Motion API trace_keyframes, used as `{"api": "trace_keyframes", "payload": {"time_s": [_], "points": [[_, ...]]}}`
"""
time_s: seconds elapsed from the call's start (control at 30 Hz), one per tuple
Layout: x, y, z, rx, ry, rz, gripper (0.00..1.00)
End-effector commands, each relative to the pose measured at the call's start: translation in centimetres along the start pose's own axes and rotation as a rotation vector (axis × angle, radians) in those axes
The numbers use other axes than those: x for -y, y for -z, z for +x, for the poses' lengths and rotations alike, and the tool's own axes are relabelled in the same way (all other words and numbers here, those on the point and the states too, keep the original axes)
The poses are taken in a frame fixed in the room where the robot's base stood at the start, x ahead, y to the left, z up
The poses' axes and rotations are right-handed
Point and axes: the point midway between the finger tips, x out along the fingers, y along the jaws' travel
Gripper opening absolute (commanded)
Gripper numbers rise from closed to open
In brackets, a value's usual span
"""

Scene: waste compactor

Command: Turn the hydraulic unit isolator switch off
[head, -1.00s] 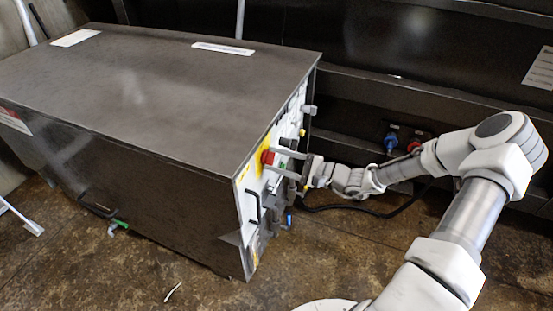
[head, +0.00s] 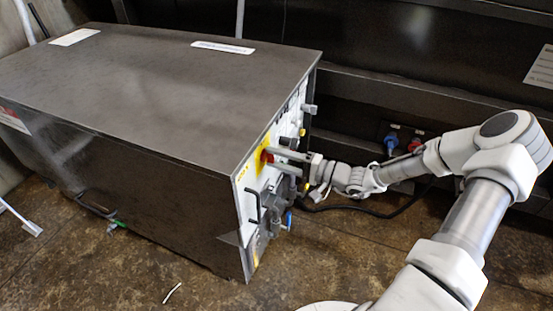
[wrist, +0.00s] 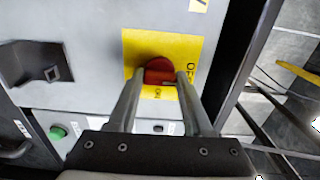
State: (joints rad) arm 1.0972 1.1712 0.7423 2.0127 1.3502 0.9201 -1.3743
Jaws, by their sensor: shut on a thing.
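The isolator switch is a red knob (wrist: 158,71) on a yellow plate (wrist: 190,48) with lettering, on the pale front panel of the dark hydraulic unit (head: 150,100). In the head view the red knob (head: 265,158) shows beside the yellow patch, partly hidden by my fingers. My gripper (wrist: 160,80) is shut on the red knob, with one finger on each side of it. It also shows in the head view (head: 275,160), reaching the panel from the right. The lettering is partly hidden, and I cannot tell the knob's exact setting.
A green button (wrist: 57,132) and a dark bracket-like handle (wrist: 45,72) are on the panel near the knob. A black handle (head: 253,207) sticks out lower on the panel. Blue and red connectors (head: 391,142) are on the wall behind my arm. Floor in front is mostly clear.

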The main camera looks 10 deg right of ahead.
Motion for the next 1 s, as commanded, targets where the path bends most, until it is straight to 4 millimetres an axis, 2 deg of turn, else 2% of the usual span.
{"api": "trace_keyframes", "payload": {"time_s": [0.47,0.5,0.63,0.67,1.0], "points": [[-0.09,0.01,-0.08,-0.001,-0.003,-0.017,0.00],[-0.09,0.01,-0.08,-0.001,-0.003,-0.017,0.52],[-0.07,0.01,-0.07,-0.001,-0.002,-0.016,0.75],[-0.07,0.01,-0.06,-0.001,-0.002,-0.016,0.80],[0.01,0.04,-0.30,-0.001,-0.001,-0.015,0.80]]}}
